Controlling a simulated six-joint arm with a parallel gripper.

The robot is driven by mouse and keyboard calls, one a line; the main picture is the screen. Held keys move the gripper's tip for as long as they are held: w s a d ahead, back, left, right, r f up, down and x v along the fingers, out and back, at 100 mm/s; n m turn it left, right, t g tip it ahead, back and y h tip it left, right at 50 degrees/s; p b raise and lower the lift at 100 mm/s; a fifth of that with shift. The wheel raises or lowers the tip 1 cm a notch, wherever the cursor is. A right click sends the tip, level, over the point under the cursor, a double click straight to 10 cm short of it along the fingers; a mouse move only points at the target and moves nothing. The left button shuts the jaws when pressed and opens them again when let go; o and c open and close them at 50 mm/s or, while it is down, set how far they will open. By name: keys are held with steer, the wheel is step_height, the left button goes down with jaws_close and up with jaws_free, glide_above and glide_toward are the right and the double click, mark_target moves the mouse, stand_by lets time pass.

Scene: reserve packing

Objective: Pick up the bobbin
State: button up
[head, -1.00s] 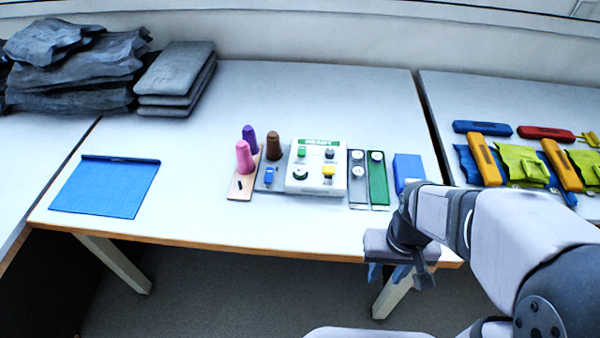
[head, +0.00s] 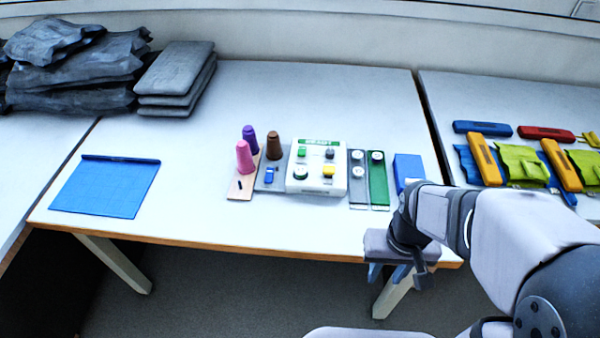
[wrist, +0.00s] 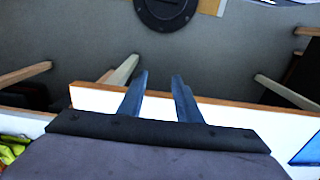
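My gripper (head: 388,273) hangs off the front edge of the table at the right, pointing down. In the wrist view its two fingers (wrist: 160,78) stand apart with nothing between them. I cannot tell for sure which small item is the bobbin. Round white pieces sit on a grey strip (head: 357,190) and a green strip (head: 378,185). A white box (head: 316,184) left of them holds small green, grey and yellow items. Cones in pink (head: 244,157), purple (head: 249,140) and brown (head: 273,147) stand farther left. My gripper is apart from all of these.
A blue block (head: 408,169) stands close behind my wrist. A blue mat (head: 106,187) lies at the left. Dark folded stacks (head: 176,75) are at the back left. Colourful cases and pouches (head: 521,164) cover the right table. The white table between mat and cones is clear.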

steer(key=o, duration=0.5)
steer(key=w+a+f+t+b, duration=0.2)
steer(key=w+a+t+b, duration=0.1)
steer(key=w+a, duration=0.4)
steer(key=w+a+f+t+b, duration=0.3)
steer(key=w+a, duration=0.4)
steer(key=w, duration=0.4)
steer(key=w+a+f+m+t+b, duration=0.1)
steer(key=w+a+f+t+b, duration=0.1)
steer(key=w+a+t+b, duration=0.2)
steer(key=shift+w+a+f+t, duration=0.1)
steer(key=shift+w+a+t, duration=0.25)
steer(key=shift+w+a, duration=0.5)
steer(key=shift+w+a+f+t, duration=0.1)
steer(key=shift+w+a+t, duration=0.3)
steer(key=shift+w, duration=0.7)
steer(key=shift+w+a+f+t, duration=0.1)
steer(key=shift+w+a+t, duration=0.15)
steer(key=shift+w+a, duration=0.65)
steer(key=shift+w+a+f+t+b, duration=0.2)
steer(key=shift+t+b, duration=0.2)
steer(key=shift+b, duration=0.25)
steer(key=shift+a+f+m+t+h+b, duration=0.15)
steer(key=shift+m+t+h+b, duration=0.2)
steer(key=shift+h, duration=0.35)
steer(key=shift+s+m+t+h, duration=0.25)
steer(key=shift+s+t+h, duration=0.15)
steer(key=shift+h, duration=0.3)
